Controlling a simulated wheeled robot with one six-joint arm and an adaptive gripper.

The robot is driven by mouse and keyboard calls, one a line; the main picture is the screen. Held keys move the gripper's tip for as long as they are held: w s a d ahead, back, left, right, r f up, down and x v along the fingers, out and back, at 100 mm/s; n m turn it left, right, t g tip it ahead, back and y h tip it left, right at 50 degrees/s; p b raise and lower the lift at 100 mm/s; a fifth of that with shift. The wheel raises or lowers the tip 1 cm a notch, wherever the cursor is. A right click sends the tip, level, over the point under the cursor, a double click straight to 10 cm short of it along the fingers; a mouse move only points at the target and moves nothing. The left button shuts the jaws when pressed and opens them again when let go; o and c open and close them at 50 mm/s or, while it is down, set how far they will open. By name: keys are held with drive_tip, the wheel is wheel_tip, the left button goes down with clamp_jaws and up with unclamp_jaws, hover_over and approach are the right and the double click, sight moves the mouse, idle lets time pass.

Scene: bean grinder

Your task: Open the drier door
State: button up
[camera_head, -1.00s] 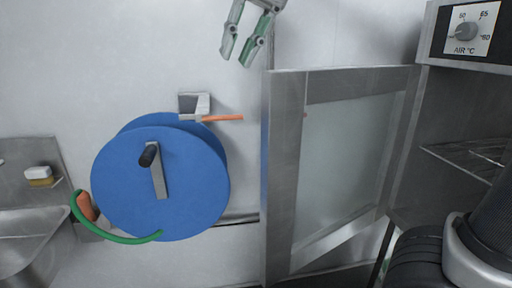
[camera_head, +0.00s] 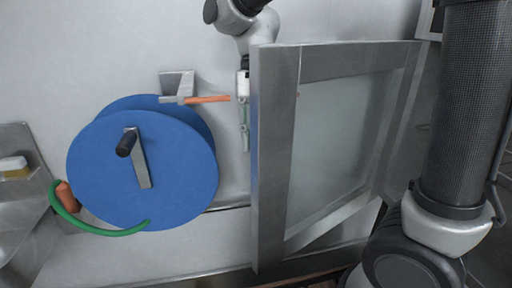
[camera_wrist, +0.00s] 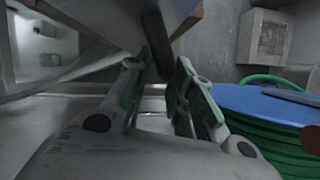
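The drier door (camera_head: 275,150) is a steel frame with a frosted glass pane. It stands swung out from the drier, its free edge toward the left. My gripper (camera_head: 245,140) points down just left of that free edge in the head view, partly hidden behind the door. In the wrist view my gripper (camera_wrist: 160,75) has its fingers apart. A dark bar (camera_wrist: 158,45) shows between or just beyond them; I cannot tell whether it is a handle or whether they touch it. The door seems to fill the upper left of the wrist view.
A blue hose reel (camera_head: 140,170) with a crank and green hose is on the wall to the left; it also shows in the wrist view (camera_wrist: 265,105). An orange-handled lever (camera_head: 208,99) juts toward the door edge. A steel sink (camera_head: 30,235) is at far left.

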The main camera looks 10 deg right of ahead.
drive_tip(key=shift+x, duration=1.05)
clamp_jaws()
drive_tip(key=shift+w, duration=0.1)
drive_tip(key=w+a+m, duration=0.1)
drive_tip(key=w, duration=0.5)
drive_tip(key=shift+a+y, duration=0.15)
drive_tip(key=shift+y, duration=0.15)
drive_tip(key=shift+w+r, duration=0.1)
drive_tip(key=shift+w, duration=0.05)
unclamp_jaws()
